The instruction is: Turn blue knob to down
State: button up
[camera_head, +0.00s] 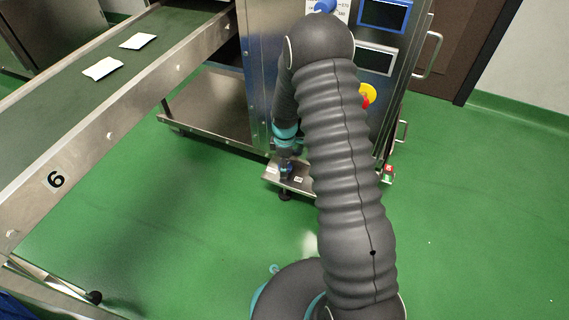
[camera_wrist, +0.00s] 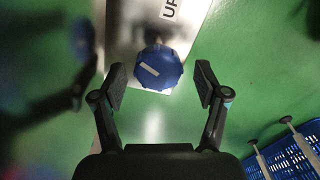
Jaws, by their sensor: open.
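The blue knob (camera_wrist: 158,68) is in the middle of the wrist view, with a slanted white pointer stripe on its face. It sits on a bright metal plate (camera_wrist: 190,27) marked "UP". My gripper (camera_wrist: 160,83) is open, with one finger on each side of the knob and visible gaps between. In the head view my gripper (camera_head: 286,158) points down at a small metal ledge (camera_head: 308,189) low on the machine. The knob there is small and partly hidden by my gripper.
A conveyor (camera_head: 110,100) with two white packets runs along the left. The steel machine has another blue knob (camera_head: 325,5), screens and a red-and-yellow button (camera_head: 368,95). A blue basket (camera_wrist: 290,155) is at lower right in the wrist view. Green floor is open at right.

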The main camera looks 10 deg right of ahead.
jog(key=shift+d+m, duration=0.1)
jog(key=shift+m, duration=0.2)
jog(key=m+p, duration=0.1)
jog(key=m, duration=0.4)
jog(key=shift+m, duration=0.4)
jog(key=m+p, duration=0.1)
jog(key=m, duration=0.4)
jog(key=shift+m, duration=0.3)
jog(key=shift+r+m+p, duration=0.2)
jog(key=shift+m+p, duration=0.1)
jog(key=shift+m, duration=0.1)
notch_tip(320, 180, up, 12)
jog(key=p, duration=0.1)
jog(key=s+r, duration=0.5)
jog(key=r, duration=0.4)
jog(key=s+r+m+t+p, duration=0.1)
jog(key=s+r, duration=0.5)
jog(key=r, duration=0.3)
jog(key=shift+r, duration=0.15)
